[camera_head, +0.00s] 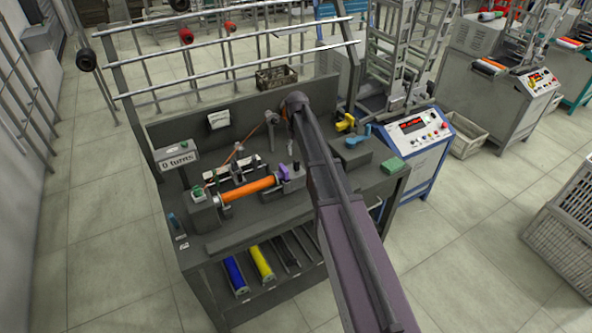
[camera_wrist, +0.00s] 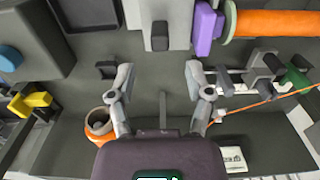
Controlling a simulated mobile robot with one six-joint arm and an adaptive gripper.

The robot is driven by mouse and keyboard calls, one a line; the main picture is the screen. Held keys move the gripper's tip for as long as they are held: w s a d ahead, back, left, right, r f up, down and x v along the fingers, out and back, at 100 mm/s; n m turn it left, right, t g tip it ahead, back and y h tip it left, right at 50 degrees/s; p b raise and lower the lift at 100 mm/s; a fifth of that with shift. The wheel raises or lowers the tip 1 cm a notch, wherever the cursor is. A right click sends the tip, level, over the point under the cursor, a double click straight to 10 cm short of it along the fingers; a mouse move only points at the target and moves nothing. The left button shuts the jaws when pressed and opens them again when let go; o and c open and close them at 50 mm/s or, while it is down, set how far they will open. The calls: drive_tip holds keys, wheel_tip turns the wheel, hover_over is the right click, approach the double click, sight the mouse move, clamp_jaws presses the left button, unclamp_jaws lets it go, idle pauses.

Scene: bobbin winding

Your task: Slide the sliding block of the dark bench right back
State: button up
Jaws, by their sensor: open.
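The dark bench (camera_head: 225,250) stands in the middle of the head view. Its light grey sliding block (camera_head: 291,186) sits at the right end of an orange bobbin (camera_head: 247,188), with a purple piece (camera_head: 284,171) on the bobbin side. The wrist view shows the scene turned round: the block (camera_wrist: 160,12) with a dark knob (camera_wrist: 160,38) is at the top, the purple piece (camera_wrist: 206,27) and orange bobbin (camera_wrist: 277,22) to its right. My gripper (camera_wrist: 160,78) is open and empty, its fingertips apart, just below the knob in the picture. In the head view my arm hides most of it.
A display reading "0 turns" (camera_head: 178,158) stands at the bench's left. A dark box (camera_head: 350,153), a yellow part (camera_head: 345,122) and a green block (camera_head: 393,164) are on its right. Blue (camera_head: 235,275) and yellow (camera_head: 261,263) bobbins lie in the lower rack. An orange thread crosses behind the bobbin.

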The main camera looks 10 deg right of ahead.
sight(297, 160)
drive_tip(key=shift+f+b, duration=3.85)
drive_tip(key=shift+f, duration=0.3)
drive_tip(key=shift+c, duration=0.2)
clamp_jaws()
